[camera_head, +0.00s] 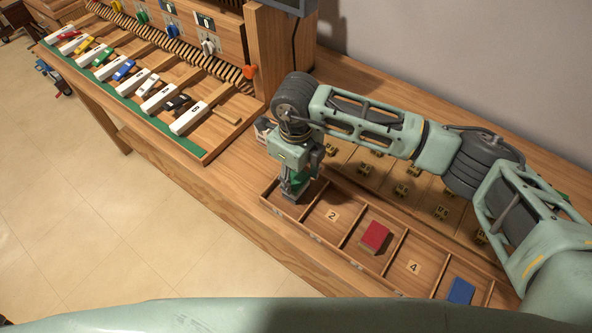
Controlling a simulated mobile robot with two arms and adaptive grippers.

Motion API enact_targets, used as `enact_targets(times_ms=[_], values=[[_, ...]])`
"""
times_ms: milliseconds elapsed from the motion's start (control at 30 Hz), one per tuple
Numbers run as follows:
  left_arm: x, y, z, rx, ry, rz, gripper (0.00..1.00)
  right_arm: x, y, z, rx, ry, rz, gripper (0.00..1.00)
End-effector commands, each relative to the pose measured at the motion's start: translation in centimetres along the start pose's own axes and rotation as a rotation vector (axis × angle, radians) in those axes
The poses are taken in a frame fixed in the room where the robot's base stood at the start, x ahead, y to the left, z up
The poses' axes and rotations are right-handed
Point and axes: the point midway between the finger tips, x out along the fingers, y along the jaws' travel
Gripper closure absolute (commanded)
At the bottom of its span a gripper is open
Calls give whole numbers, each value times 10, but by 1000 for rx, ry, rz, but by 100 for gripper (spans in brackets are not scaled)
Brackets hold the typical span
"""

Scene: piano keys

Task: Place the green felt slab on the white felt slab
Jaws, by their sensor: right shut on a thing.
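My right gripper (291,188) reaches down over the left end of the long wooden tray (334,282). It is shut on a green piece (302,179), which looks like the green felt slab and shows only partly between the gripper's parts. The gripper hides most of this end compartment. I cannot make out the white felt slab, nor whether the green piece touches anything below it. A red slab (375,235) lies in the middle compartment and a blue slab (461,290) in the right one. My left gripper is not in view.
The compartments marked 2 (332,216) and 4 (413,267) look empty. A row of white piano keys (158,98) with coloured pieces stands at upper left. An orange-red knob (250,72) sits by the wooden post. My right arm covers part of the hardware panel (400,190) behind the tray.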

Motion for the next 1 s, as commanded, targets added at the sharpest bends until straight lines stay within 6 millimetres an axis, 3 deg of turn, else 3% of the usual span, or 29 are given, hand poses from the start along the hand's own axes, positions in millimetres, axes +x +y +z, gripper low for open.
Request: enact_targets(times_ms=[367,400,600,1000], values=[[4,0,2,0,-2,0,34,7,0,0,-1,-1,-1,67],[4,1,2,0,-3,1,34,7,0,0,-1,-1,-1,52],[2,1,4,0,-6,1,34,5,0,0,0,-1,0,34],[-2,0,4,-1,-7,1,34,1,0,0,0,-1,0,34]])
